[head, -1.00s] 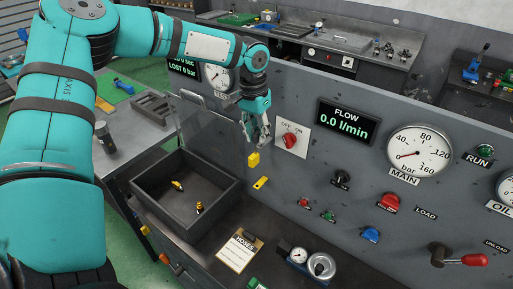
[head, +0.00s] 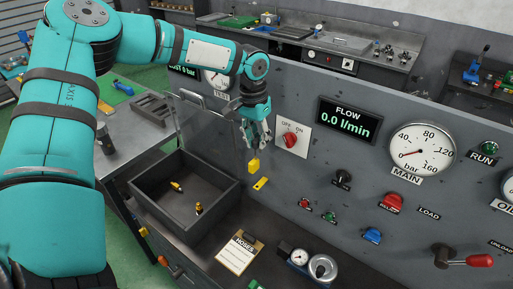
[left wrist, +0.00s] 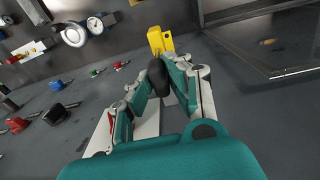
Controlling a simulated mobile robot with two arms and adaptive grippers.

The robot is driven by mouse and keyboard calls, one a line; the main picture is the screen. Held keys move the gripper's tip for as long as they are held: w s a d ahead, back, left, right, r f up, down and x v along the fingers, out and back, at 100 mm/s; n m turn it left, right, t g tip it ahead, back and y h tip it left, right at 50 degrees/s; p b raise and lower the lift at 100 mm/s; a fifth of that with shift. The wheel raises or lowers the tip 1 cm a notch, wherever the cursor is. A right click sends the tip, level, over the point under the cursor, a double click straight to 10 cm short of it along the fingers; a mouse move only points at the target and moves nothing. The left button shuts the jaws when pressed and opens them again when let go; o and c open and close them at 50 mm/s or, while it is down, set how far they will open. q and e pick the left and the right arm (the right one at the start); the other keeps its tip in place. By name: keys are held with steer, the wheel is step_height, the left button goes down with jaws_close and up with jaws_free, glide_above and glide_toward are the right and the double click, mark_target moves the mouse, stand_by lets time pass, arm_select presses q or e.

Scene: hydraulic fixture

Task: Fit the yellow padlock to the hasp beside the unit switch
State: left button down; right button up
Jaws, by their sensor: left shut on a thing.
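My left gripper (head: 256,146) is in front of the grey panel, left of the unit switch. Its fingers are shut on the yellow padlock (head: 253,166), which hangs just below the fingertips. In the left wrist view the padlock (left wrist: 159,41) shows beyond the fingertips (left wrist: 160,76), with a dark rounded part between them. The unit switch (head: 290,140) is a red knob on a white OFF/ON plate. I cannot make out the hasp clearly; the gripper may cover it. My right gripper is not in view.
A small flat yellow piece (head: 261,184) shows below the padlock. An open dark tray (head: 225,203) with brass fittings stands below left. A clear flap (head: 203,130) stands behind it. A clipboard (head: 240,252) and small gauge (head: 299,257) lie on the ledge.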

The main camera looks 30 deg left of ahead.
arm_select(q)
steer(key=shift+f, duration=0.1)
stand_by(0.5)
steer(key=c, duration=1.2)
jaws_free()
